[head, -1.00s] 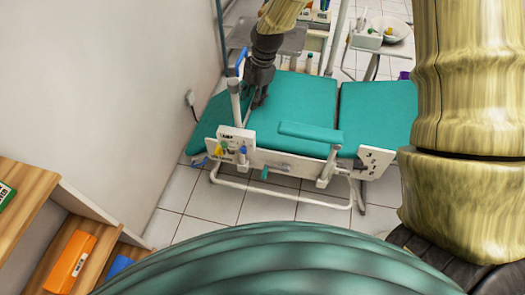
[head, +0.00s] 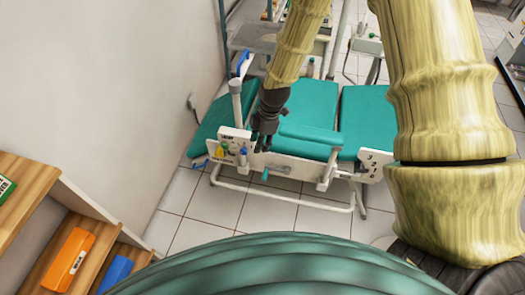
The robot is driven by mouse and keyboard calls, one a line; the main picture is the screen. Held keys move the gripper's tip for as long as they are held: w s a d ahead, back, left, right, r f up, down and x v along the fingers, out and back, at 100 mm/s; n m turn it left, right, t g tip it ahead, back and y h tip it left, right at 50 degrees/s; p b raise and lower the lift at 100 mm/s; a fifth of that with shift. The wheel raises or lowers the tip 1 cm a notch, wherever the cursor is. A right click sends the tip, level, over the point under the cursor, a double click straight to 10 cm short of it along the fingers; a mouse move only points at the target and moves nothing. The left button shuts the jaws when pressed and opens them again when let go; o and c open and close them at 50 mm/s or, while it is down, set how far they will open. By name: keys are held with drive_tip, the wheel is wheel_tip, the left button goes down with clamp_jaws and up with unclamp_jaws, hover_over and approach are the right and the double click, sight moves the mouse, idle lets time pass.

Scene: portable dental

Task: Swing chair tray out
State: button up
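The teal dental chair (head: 305,108) stands in the middle of the head view. A grey tray (head: 250,38) shows at its far left side, partly hidden behind my arm. A blue handle (head: 243,62) sits at the near left edge of the tray, above a white post (head: 236,105). My gripper (head: 263,148) points down over the near left side of the chair, right of the post and well below the tray and handle. It appears empty; its dark fingers are small, and I cannot tell how far apart they are.
A white panel (head: 228,146) with coloured holders is on the chair's near left side. A teal armrest (head: 308,138) lies to its right. A wooden shelf (head: 30,195) with boxes stands at the lower left by the wall. Tiled floor (head: 265,212) in front of the chair is clear.

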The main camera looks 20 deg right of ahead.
drive_tip(key=shift+s+f+m, duration=0.6)
drive_tip(key=shift+s+f, duration=0.4)
drive_tip(key=shift+f, duration=0.05)
drive_tip(key=s+f+m, duration=0.8)
drive_tip(key=s+f, duration=0.3)
drive_tip(key=s, duration=0.5)
drive_tip(key=shift+s+d+m+h, duration=0.15)
drive_tip(key=shift+s+m+h, duration=0.05)
drive_tip(key=shift+m+h, duration=0.2)
drive_tip(key=s+f+m, duration=0.1)
drive_tip(key=s+m, duration=0.1)
drive_tip(key=s, duration=0.2)
drive_tip(key=s+d+f+m, duration=0.1)
drive_tip(key=s+m, duration=0.1)
drive_tip(key=s, duration=0.3)
drive_tip(key=s+d+f+m+h, duration=0.1)
drive_tip(key=s+m, duration=0.2)
drive_tip(key=s, duration=0.2)
drive_tip(key=shift+g, duration=0.3)
drive_tip(key=shift+c, duration=0.4)
drive_tip(key=shift+s+d+m, duration=0.1)
drive_tip(key=shift+s+m, duration=0.15)
drive_tip(key=shift+m, duration=0.05)
drive_tip(key=c, duration=0.7)
clamp_jaws()
